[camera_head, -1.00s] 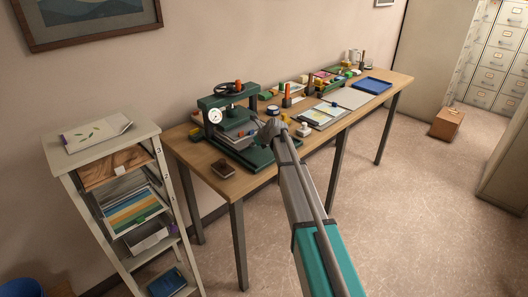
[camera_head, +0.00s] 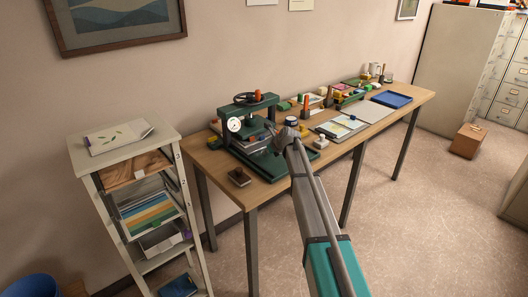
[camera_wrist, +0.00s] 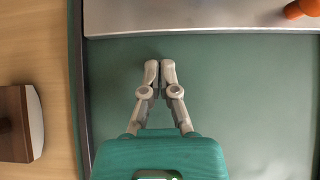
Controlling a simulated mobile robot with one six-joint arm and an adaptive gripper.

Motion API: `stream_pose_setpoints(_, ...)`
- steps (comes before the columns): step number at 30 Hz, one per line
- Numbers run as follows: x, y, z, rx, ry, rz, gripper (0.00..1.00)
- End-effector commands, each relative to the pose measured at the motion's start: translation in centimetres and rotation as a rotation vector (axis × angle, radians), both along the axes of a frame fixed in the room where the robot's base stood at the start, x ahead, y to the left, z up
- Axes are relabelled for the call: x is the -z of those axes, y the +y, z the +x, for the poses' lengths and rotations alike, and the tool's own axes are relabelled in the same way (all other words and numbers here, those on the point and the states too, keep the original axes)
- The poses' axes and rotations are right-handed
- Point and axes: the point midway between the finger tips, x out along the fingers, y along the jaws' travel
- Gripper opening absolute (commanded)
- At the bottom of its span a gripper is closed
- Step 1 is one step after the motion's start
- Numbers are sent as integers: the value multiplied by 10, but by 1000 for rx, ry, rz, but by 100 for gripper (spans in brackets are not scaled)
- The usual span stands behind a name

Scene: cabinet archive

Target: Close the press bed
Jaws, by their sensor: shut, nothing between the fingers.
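The green press (camera_head: 243,113) stands on the near left part of the wooden table, with a round dial on its left post and a dark handwheel on top. In the wrist view the bed's metal edge (camera_wrist: 200,20) crosses the top of the picture over a green base plate (camera_wrist: 240,95). My gripper (camera_wrist: 159,68) is shut and empty above the green base plate, its tips a short way in front of the bed edge. In the head view my arm partly hides the fingers.
An orange knob (camera_wrist: 302,8) stands at the upper right there. A shelf (camera_head: 130,190) stands left of the table. Several items lie to the right.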

Motion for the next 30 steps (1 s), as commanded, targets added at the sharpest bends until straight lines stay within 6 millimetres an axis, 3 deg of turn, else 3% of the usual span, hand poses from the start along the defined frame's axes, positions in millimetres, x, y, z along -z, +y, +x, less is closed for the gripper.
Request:
stream_pose_setpoints(3,0,-12,-13,4,0,1,0)
stream_pose_setpoints(21,-54,-40,-51,3,1,1,0)
stream_pose_setpoints(30,-69,-50,-64,1,0,1,0)
